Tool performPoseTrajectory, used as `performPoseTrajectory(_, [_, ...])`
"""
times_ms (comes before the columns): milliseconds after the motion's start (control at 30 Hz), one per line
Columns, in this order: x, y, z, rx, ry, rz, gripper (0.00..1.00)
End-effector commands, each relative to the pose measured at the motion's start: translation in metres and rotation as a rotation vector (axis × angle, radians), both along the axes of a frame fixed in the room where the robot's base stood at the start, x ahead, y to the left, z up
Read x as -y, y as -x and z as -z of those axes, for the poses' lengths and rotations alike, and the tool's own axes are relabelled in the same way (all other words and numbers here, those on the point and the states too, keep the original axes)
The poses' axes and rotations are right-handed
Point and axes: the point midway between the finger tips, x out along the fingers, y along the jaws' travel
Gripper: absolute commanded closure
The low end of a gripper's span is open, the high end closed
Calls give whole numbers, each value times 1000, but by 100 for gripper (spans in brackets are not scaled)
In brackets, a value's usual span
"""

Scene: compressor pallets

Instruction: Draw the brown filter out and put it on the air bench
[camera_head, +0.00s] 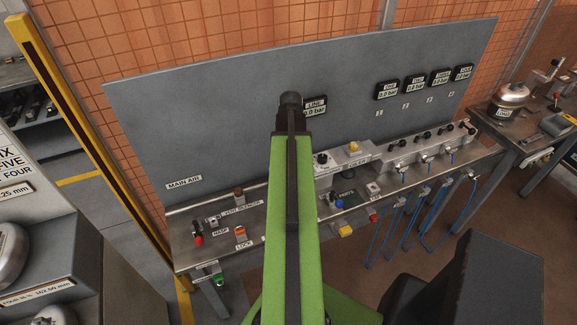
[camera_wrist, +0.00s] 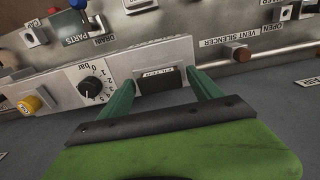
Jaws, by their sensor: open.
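The air bench (camera_head: 262,218) is a steel-topped table along a grey back panel. In the wrist view, a dark slot or block with a label that seems to read FILTER (camera_wrist: 160,78) shows in the face of a pale housing (camera_wrist: 118,62). My gripper (camera_wrist: 159,80) is open, with its two green fingers on either side of that dark part. I cannot tell whether they touch it. No clearly brown filter body shows there. In the head view, my green arm hides the gripper and this spot.
Beside the housing's dark part are a black dial (camera_wrist: 92,88) and a yellow knob (camera_wrist: 30,103). A blue knob (camera_head: 339,202) stands by the PARTS label. Red (camera_head: 197,239) and orange (camera_head: 240,232) controls stand at left. Blue hoses (camera_head: 410,228) hang at right.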

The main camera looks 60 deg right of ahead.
Motion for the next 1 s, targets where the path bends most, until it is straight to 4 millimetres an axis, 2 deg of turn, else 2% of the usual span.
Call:
performPoseTrajectory(367, [0, 0, 0, 0, 0, -1, 26])
performPoseTrajectory(467, [0, 0, 0, 0, 0, -1, 37])
performPoseTrajectory(933, [0, 0, 0, 0, 0, -1, 98])
performPoseTrajectory(1000, [0, 0, 0, 0, 0, -1, 100])
